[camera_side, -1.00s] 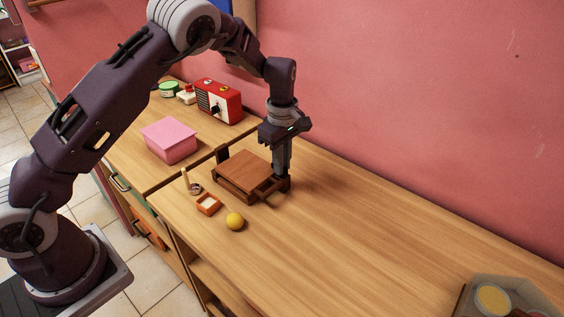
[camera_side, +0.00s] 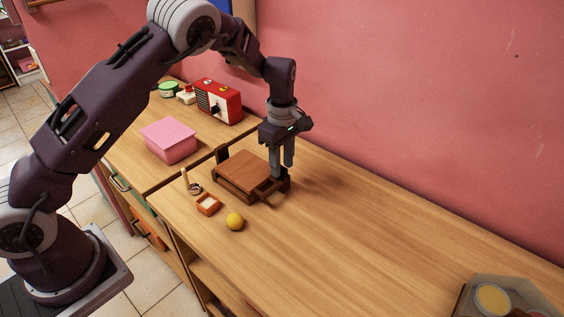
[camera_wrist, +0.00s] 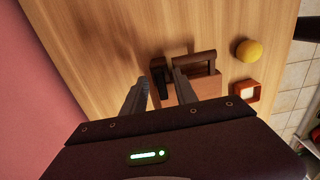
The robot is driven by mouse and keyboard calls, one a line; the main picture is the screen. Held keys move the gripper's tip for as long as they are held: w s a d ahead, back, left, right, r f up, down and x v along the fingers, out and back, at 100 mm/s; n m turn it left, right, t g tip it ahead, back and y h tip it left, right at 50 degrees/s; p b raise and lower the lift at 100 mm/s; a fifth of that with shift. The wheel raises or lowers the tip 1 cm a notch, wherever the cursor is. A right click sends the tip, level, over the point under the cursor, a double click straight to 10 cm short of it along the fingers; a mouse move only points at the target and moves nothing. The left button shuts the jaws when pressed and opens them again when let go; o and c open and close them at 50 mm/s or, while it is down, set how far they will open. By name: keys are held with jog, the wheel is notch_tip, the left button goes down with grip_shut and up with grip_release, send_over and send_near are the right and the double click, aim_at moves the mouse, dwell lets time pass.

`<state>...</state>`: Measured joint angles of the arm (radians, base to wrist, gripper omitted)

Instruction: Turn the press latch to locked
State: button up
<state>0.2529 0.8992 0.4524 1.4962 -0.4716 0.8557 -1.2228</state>
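The wooden press (camera_side: 243,172) is a low brown box with a flat top plate. It stands on the counter, and its front bar handle shows in the wrist view (camera_wrist: 200,58). A small dark block (camera_wrist: 158,72), which looks like the latch, sits at the press's corner beside the handle. My gripper (camera_side: 284,172) is upright at the right corner of the press, fingers apart. In the wrist view its fingertips (camera_wrist: 160,78) stand apart, with the dark block showing between them, close to the right finger. I cannot tell whether they touch it. The latch's locked or unlocked position is not clear.
A yellow ball (camera_side: 235,221), a small orange box (camera_side: 208,204) and a small upright item (camera_side: 191,184) lie in front of the press. A pink box (camera_side: 169,139) and a red radio (camera_side: 218,101) stand behind left.

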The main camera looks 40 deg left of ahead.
aim_at(282, 167)
notch_tip(282, 167, up, 7)
jog(key=shift+r, duration=0.1)
dwell(0.3)
jog(key=s+r+m+t+h, duration=0.25)
jog(key=s+r+m, duration=0.65)
jog(key=s+r, duration=0.8)
jog(key=s+f+m+t+y, duration=0.1)
jog(key=s+m+t+y, duration=0.1)
jog(key=s+m, duration=0.7)
jog(key=s+t, duration=0.1)
jog(key=s, duration=0.6)
jog(key=shift+s+d+f, duration=0.2)
jog(key=shift+f, duration=0.1)
jog(key=shift+y, duration=0.25)
